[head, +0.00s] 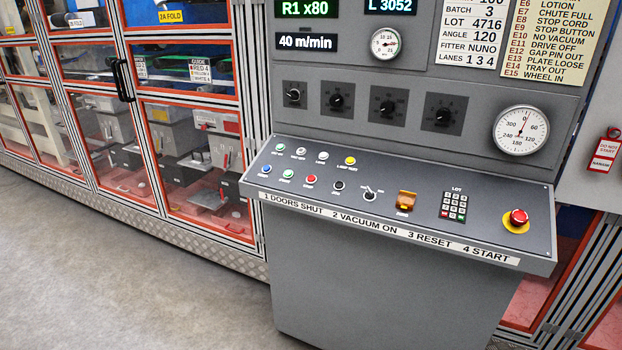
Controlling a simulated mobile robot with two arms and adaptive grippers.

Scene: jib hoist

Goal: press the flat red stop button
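A small flat red button (311,179) sits in the front row of the sloped grey console (420,232). It is between a green button (288,174) on its left and a black button (338,186) on its right. The small label by it is too blurred to read surely. A larger, raised red mushroom button (519,217) on a yellow disc stands at the console's right end. Neither of my grippers shows in the head view, and nothing covers the flat red button.
Nearby are a blue button (266,168), a toggle switch (369,191), an orange covered switch (405,200) and a keypad (454,206). An upright panel with dials (388,109) rises behind. Red-framed guard doors (190,160) stand left; the floor (120,270) before them is clear.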

